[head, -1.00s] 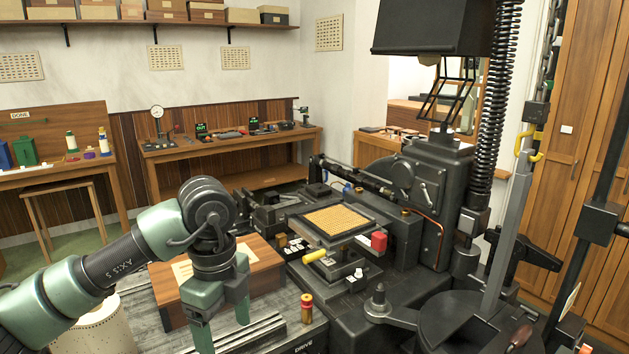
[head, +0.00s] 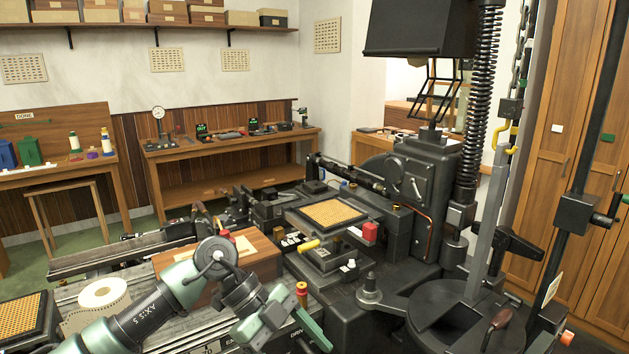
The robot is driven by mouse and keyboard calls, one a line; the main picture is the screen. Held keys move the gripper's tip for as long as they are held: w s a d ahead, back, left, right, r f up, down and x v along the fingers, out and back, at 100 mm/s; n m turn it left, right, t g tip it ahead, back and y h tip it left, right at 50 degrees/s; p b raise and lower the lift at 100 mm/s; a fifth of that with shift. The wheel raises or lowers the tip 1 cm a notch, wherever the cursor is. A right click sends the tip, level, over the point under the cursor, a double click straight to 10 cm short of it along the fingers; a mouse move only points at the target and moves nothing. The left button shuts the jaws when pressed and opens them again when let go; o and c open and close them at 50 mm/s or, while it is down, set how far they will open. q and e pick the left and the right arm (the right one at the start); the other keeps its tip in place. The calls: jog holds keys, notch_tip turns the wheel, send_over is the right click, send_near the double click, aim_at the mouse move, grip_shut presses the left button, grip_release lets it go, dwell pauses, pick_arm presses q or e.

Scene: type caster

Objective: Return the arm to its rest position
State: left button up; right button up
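My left arm (head: 175,290), green and dark grey, comes in from the lower left, bent at a dark joint in front of the wooden box (head: 250,255). My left gripper (head: 295,335) is low at the bottom centre, pointing down to the right. One green finger shows clearly. The other is hidden or cut off, so its opening cannot be read. Nothing is seen held. A small red and yellow cylinder (head: 302,289) stands just behind the gripper, partly hidden by it. My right gripper is not in view.
The black casting machine (head: 420,190) stands close on the right, with a tan gridded plate (head: 331,213) on it. Green floor (head: 95,236) is open behind.

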pick_arm(q)
jog(key=w+d+f+n+t+h, duration=0.35)
jog(key=w+d+f+h, duration=0.2)
jog(key=h, duration=0.35)
jog(key=w+a+f+n+t, duration=0.5)
jog(key=w+f+n+t, duration=0.15)
jog(key=f+t, duration=0.2)
jog(key=s+a+f+n+t+y, duration=0.25)
jog(key=a+f+n+y, duration=0.25)
jog(key=f, duration=0.6)
jog(key=s+a+f+n+t+y, duration=0.1)
jog(key=s+a+f+n+y, duration=0.35)
jog(key=f, duration=0.75)
jog(key=s+a+f+n+g+y, duration=0.1)
jog(key=s+a+f+g+y, duration=0.3)
jog(key=s+f, duration=0.6)
jog(key=s+a+f+n+g+y, duration=0.1)
jog(key=s+a+f+n+y, duration=0.1)
jog(key=s+a+f, duration=0.6)
jog(key=s+f+g+y, duration=0.1)
jog(key=s+f+g, duration=0.2)
jog(key=s, duration=1.1)
jog(key=s+f+g, duration=0.3)
jog(key=s+f, duration=0.3)
jog(key=s, duration=0.8)
jog(key=shift+s+a+f+y+b, duration=0.3)
jog(key=shift+s+a+f+y, duration=0.05)
jog(key=shift+s+a, duration=0.05)
